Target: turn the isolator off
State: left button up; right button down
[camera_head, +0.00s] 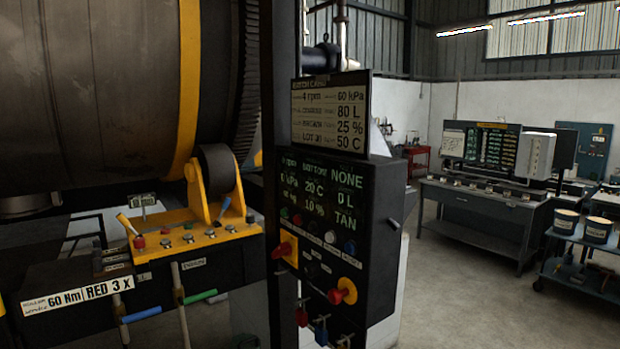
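A dark control box (378,240) stands on a post in the middle. On its left face, a red handle on a yellow plate (285,249) looks like a rotary isolator; its label is too small to read, and I cannot tell its exact setting. Lower right is a red knob on a yellow base (343,291), which looks like a stop button. A small grey lever (395,224) sticks out of the box's right side. Neither of my grippers shows in this view.
Red padlock (302,314) and blue padlock (321,332) hang under the box. A yellow panel (195,238) with levers and a large drum (90,90) stand left. A sign (330,115) tops the box. Open floor (440,300) lies right, before a console desk (480,205) and a cart (585,270).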

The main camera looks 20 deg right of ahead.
aim_at(285, 249)
jog(key=i, duration=1.2)
